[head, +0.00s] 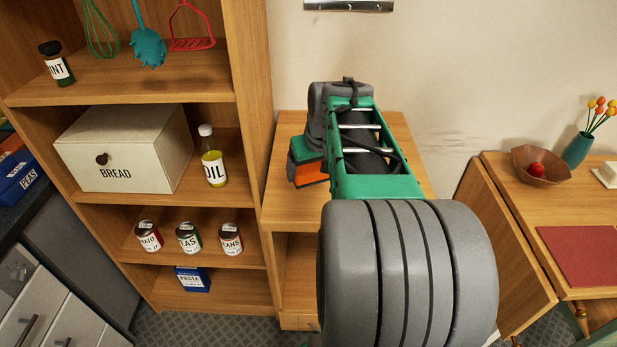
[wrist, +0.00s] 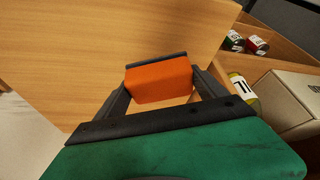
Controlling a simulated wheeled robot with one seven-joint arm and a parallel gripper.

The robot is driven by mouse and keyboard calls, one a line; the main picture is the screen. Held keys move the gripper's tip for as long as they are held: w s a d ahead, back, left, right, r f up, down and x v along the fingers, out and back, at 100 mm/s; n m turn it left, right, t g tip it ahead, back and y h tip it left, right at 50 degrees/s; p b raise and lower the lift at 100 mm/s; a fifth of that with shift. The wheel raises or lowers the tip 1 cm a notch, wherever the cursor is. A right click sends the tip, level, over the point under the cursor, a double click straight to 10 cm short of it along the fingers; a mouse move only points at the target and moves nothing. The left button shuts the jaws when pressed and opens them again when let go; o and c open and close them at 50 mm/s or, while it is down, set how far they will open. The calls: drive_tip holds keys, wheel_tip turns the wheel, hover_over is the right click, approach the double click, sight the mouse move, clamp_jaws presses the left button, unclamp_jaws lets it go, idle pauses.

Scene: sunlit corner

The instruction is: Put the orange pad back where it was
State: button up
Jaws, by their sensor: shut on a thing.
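The orange pad (wrist: 160,82) is a small orange block between the two dark fingers of my gripper (wrist: 160,90) in the wrist view. The fingers are shut on its two sides. In the head view the pad (head: 312,175) shows beside my forearm, partly hidden by my gripper (head: 307,160). It is over the left part of a wooden cabinet top (head: 285,205). I cannot tell whether the pad touches that surface or hangs above it.
A shelf unit (head: 252,150) stands close on the left, holding a bread box (head: 125,160), an oil bottle (head: 212,160), several cans and a pasta box (head: 192,279). At right, a wooden table holds a bowl (head: 535,167), a vase (head: 577,150) and a red mat (head: 585,255).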

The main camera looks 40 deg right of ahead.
sight(309, 191)
drive_tip(key=x, duration=0.4)
drive_tip(key=shift+f, duration=0.1)
drive_tip(key=shift+s+f, duration=0.1)
drive_tip(key=shift+f, duration=0.3)
drive_tip(key=shift+f, duration=0.2)
drive_tip(key=o, duration=1.3)
drive_tip(key=shift+c, duration=0.2)
drive_tip(key=shift+r, duration=0.15)
